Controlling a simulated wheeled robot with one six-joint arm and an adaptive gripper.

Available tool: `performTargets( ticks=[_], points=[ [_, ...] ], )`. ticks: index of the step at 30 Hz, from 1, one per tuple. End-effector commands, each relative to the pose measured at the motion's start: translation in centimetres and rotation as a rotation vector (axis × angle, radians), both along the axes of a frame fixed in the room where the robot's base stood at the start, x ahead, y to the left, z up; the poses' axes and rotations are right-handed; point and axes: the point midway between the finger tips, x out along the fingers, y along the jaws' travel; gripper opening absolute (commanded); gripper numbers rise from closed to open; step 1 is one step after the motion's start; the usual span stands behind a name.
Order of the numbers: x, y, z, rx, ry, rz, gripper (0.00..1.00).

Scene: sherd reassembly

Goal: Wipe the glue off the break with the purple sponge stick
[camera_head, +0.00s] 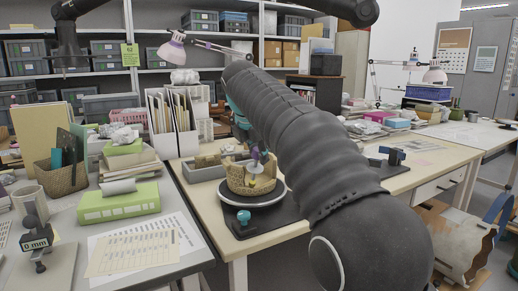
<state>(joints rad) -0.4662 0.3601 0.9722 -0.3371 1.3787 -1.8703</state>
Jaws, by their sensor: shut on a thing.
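A tan, round pot (238,184) with an uneven broken rim stands on a dark round turntable (266,199) on the pale workbench. My gripper (250,143) is mostly hidden behind my dark arm, and what shows of it is just above the pot. It is shut on the purple sponge stick (255,155), whose purple part shows at the pot's rim. I cannot tell whether the sponge touches the break. Glue on the break is too small to make out.
A dark mat (283,215) lies under the turntable, with a teal knob (243,217) in front. A grey tray (205,171) is behind left. A black clamp-like tool (392,155) stands right. The left table (190,262) holds a green box (118,204) and papers.

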Motion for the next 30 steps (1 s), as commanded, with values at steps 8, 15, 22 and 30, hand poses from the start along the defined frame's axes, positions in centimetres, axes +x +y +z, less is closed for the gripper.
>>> performTargets(
  ticks=[8, 15, 22, 30],
  points=[
    [0.2, -0.3, -1.1, 0.001, 0.000, -0.001, 0.10],
    [0.4, -1.2, -1.4, 0.001, -0.001, 0.000, 0.10],
    [0.8, -2.0, -0.9, 0.001, 0.000, -0.002, 0.10],
    [1.2, -3.0, -0.4, 0.001, 0.000, -0.001, 0.10]
  ],
)
